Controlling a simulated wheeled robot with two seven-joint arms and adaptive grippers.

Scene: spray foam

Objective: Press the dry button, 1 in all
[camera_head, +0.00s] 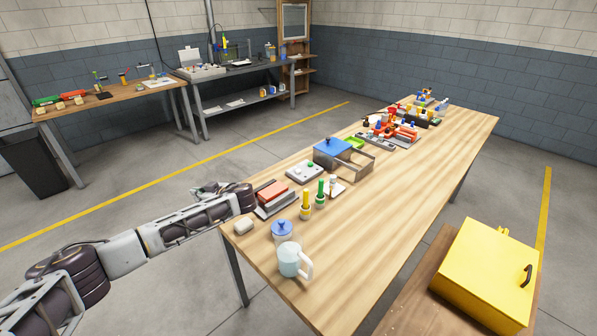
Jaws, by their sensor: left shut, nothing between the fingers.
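A light grey control box (305,172) lies on the long wooden table, with a small green button (310,164) on its top. Other small round marks on the box are too small to read, so I cannot tell which one is the dry button. My left arm reaches in from the left to the table's near-left edge. My left gripper (206,189) is beyond the dark wrist, left of the control box and apart from it. It is small in view and appears shut and empty. My right gripper is not in view.
Red and dark blocks (271,194) lie between my wrist and the control box. A blue-lidded box (332,151) is behind. The table's right side is clear.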

